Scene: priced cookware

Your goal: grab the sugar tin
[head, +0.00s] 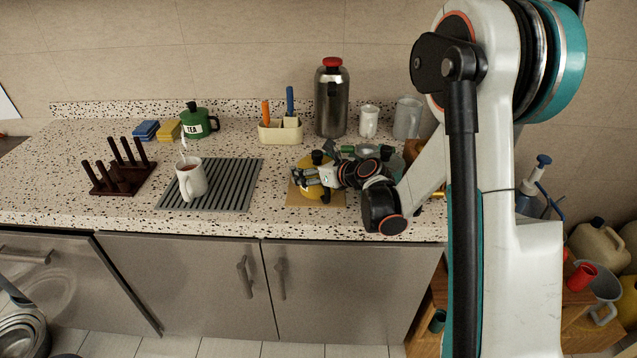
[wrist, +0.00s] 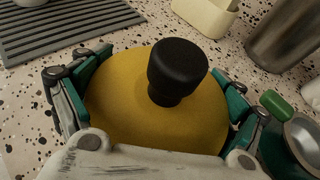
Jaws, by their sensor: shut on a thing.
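A yellow tin with a black knob on its lid, which I take for the sugar tin (head: 311,190), stands on a tan board (head: 298,201) near the counter's front edge. In the wrist view the yellow lid (wrist: 130,110) fills the middle, seen from above. No label on it shows. My gripper (head: 316,178) reaches in from the right and is shut on the tin, with one finger on each side of its body. The finger pads and part of the tin are hidden. I cannot tell whether the tin is clear of the board.
A green TEA tin (head: 199,123) stands at the back left. A white mug (head: 191,180) stands on a grey ridged mat (head: 235,183). A cream utensil holder (head: 281,132) and a steel flask (head: 331,102) stand behind the tin. A green-handled pan (head: 376,152) is close to its right.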

